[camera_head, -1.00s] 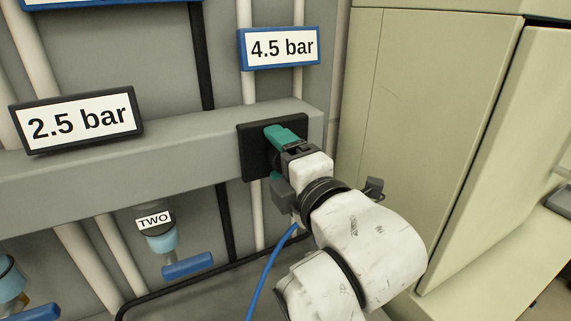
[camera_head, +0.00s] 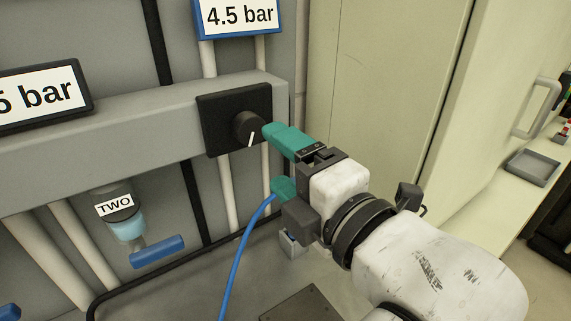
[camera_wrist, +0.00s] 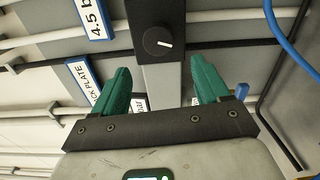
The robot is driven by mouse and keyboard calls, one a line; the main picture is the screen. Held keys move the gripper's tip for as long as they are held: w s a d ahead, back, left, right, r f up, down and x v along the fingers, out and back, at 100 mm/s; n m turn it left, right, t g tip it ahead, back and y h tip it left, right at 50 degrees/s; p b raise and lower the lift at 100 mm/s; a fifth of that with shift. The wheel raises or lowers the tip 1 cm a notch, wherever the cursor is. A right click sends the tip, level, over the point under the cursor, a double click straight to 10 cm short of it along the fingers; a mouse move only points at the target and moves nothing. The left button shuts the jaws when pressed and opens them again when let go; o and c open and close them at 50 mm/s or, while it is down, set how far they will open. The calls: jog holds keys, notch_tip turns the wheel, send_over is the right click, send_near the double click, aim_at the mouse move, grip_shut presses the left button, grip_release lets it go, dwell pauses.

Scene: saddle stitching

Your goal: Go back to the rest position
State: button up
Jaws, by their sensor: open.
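My gripper (camera_head: 279,161) has teal fingers and is open and empty. In the head view it stands a little in front of and to the right of a black round knob (camera_head: 247,128) with a white pointer line, set on a black square plate (camera_head: 213,106). The upper finger overlaps the plate's right edge in the picture. In the wrist view my gripper (camera_wrist: 164,88) has its two fingers spread apart. The knob (camera_wrist: 157,42) shows beyond them, between the fingers and clear of both.
A grey rail (camera_head: 140,133) carries the plate and a "5 bar" sign (camera_head: 40,95). A "4.5 bar" sign (camera_head: 241,15) is above. A valve labelled TWO (camera_head: 118,207) with a blue handle hangs below. A blue hose (camera_head: 237,250) runs close to my gripper. A beige cabinet (camera_head: 385,85) stands right.

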jog(key=s+d+f+m+g+h, duration=0.1)
jog(key=d+f+m+g+h, duration=0.1)
jog(key=d+f+m, duration=0.5)
jog(key=s+d+f+m+g+h, duration=0.1)
jog(key=d+f+m+g+h, duration=0.1)
jog(key=f, duration=0.8)
jog(key=s+d+f+m+g+h, duration=0.1)
jog(key=d+f+m+h, duration=0.3)
jog(key=f, duration=0.5)
jog(key=s+d+f+m+g+h, duration=0.1)
jog(key=s+d+f+m+g, duration=0.3)
jog(key=s+f, duration=0.5)
jog(key=s+d+f+m+g+h, duration=0.1)
jog(key=s+d+f+m+g, duration=0.4)
jog(key=s+d+f+m, duration=0.4)
jog(key=s+d+f, duration=0.1)
jog(key=s, duration=0.3)
jog(key=shift+s+d, duration=0.3)
jog(key=shift+d, duration=0.05)
jog(key=shift+c, duration=0.3)
dwell(2.2)
